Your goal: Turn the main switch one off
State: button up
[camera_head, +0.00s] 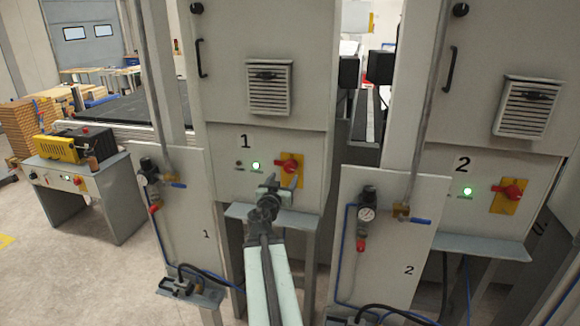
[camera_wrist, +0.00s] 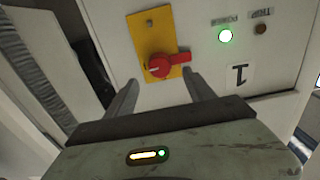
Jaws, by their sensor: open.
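Main switch one is a red rotary knob (camera_head: 290,165) on a yellow plate, on the cabinet marked 1. In the wrist view the red knob (camera_wrist: 160,66) has its handle pointing right across the yellow plate (camera_wrist: 150,35). The green power light (camera_head: 256,165) beside it is lit; it also shows in the wrist view (camera_wrist: 225,36). My gripper (camera_head: 284,182) is open and empty, just in front of and slightly below the knob. In the wrist view the fingers (camera_wrist: 160,82) stand apart with the knob ahead between them, seemingly not touching it.
Cabinet 2 (camera_head: 480,130) at the right has a similar red switch (camera_head: 512,192) and a lit green light. Panels with gauges and blue-handled valves (camera_head: 170,200) stand on both sides of my arm. A table with a yellow machine (camera_head: 62,148) is at the left.

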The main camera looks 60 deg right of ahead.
aim_at(289, 169)
jog(key=x, duration=0.8)
grip_shut()
